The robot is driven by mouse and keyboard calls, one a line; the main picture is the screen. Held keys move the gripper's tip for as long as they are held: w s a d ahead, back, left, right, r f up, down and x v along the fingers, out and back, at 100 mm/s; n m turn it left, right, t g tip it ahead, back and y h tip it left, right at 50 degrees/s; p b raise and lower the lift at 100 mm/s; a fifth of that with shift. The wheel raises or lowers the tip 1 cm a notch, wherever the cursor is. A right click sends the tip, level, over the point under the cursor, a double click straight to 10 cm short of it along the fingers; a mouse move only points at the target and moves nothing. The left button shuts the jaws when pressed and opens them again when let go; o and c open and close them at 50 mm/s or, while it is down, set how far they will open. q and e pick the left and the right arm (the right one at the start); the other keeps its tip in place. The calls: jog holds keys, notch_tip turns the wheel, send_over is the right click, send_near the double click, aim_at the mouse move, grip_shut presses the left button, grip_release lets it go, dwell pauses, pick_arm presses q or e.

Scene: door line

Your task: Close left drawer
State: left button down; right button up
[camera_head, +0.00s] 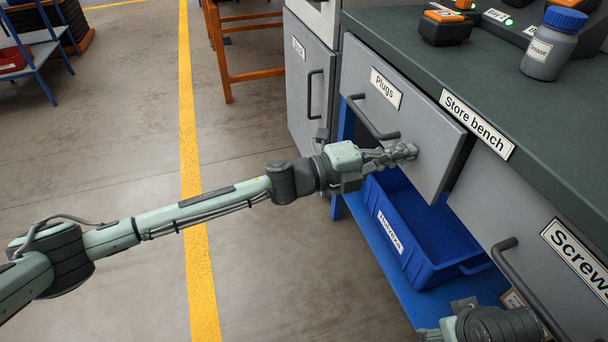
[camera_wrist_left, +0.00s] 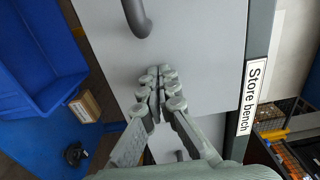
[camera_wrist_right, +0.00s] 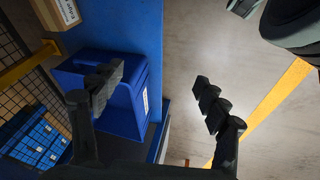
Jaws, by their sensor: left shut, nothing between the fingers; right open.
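The left drawer, labelled Plugs (camera_head: 375,75), has a grey front with a dark bar handle (camera_head: 372,118). Its front stands out a little from the bench, with its side edge showing at the right. My left gripper (camera_head: 410,151) is shut and empty, its fingertips at the drawer front just right of the handle. In the left wrist view the fingertips (camera_wrist_left: 158,82) point at the grey panel beside the handle (camera_wrist_left: 137,18); I cannot tell whether they touch. My right gripper (camera_wrist_right: 155,92) is open and empty, low by the bench; only part of it shows in the head view.
The Screws drawer (camera_head: 520,220) is at the right. A blue bin (camera_head: 420,225) sits on the shelf below. A grey bottle (camera_head: 548,50) and a black-orange device (camera_head: 445,27) stand on the bench top (camera_head: 440,75).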

aim_at(420, 149)
pick_arm(q)
jog(key=x, duration=0.3)
jog(key=shift+w+d, duration=0.15)
jog(key=shift+d, duration=0.25)
pick_arm(e)
jog(key=shift+s+a+r, duration=0.1)
jog(key=shift+s+r, duration=0.05)
jog(key=shift+r, duration=0.3)
pick_arm(q)
jog(key=shift+r, duration=0.15)
pick_arm(e)
jog(key=shift+s, duration=0.15)
